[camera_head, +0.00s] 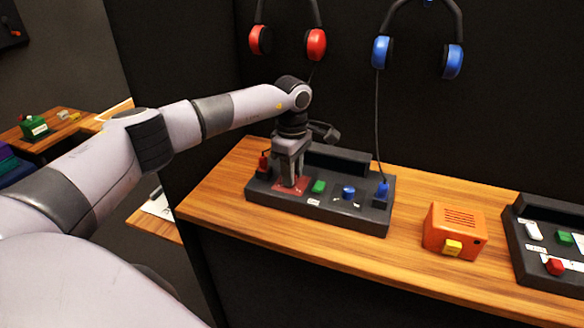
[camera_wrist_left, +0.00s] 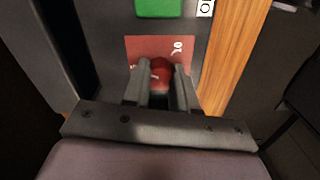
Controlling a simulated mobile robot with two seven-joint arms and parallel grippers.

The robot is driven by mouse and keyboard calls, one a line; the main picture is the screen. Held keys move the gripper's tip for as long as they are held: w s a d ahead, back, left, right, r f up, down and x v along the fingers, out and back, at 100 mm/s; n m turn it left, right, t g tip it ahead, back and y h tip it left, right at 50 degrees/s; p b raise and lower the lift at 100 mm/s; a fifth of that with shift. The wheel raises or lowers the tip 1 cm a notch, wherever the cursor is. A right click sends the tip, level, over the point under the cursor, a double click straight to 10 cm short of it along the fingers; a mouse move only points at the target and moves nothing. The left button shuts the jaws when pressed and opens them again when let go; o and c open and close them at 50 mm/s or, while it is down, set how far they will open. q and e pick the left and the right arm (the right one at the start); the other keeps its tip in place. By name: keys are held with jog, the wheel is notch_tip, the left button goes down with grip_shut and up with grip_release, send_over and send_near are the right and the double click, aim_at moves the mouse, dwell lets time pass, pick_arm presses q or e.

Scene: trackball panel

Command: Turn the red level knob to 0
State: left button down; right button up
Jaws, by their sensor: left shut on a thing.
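The black panel (camera_head: 337,213) stands on the wooden shelf. It has a red plate at its left part, and the red plate (camera_wrist_left: 190,52) fills the middle of the left wrist view with a white "10" printed on it. My left gripper (camera_head: 291,182) points down over this plate. In the left wrist view its fingers (camera_wrist_left: 162,82) are closed on the red level knob (camera_wrist_left: 161,63), which is mostly hidden between them. The knob's pointing direction cannot be read. My right gripper is not in view.
A red plug (camera_head: 263,162) is at left. An orange box (camera_head: 453,231) stands right of the panel. Headphones (camera_head: 316,44) hang above.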

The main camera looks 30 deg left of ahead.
pick_arm(q)
jog(key=n+p, duration=0.1)
jog(key=n, duration=0.2)
jog(key=shift+a+r+n, duration=0.1)
jog(key=shift+r+n, duration=0.05)
jog(key=shift+n, duration=0.25)
jog(key=n+p, duration=0.1)
jog(key=n, duration=0.3)
jog(key=shift+n, duration=0.3)
jog(key=n+p, duration=0.1)
jog(key=n, duration=0.3)
jog(key=shift+p, duration=0.35)
jog(key=n+p, duration=0.1)
jog(key=n, duration=0.3)
jog(key=shift+w, duration=0.1)
jog(key=n+p, duration=0.2)
jog(key=n, duration=0.2)
jog(key=shift+n, duration=0.3)
jog(key=n, duration=0.2)
jog(key=shift+n+p, duration=0.3)
jog(key=shift+p, duration=0.05)
jog(key=n, duration=0.3)
jog(key=shift+n, duration=2.2)
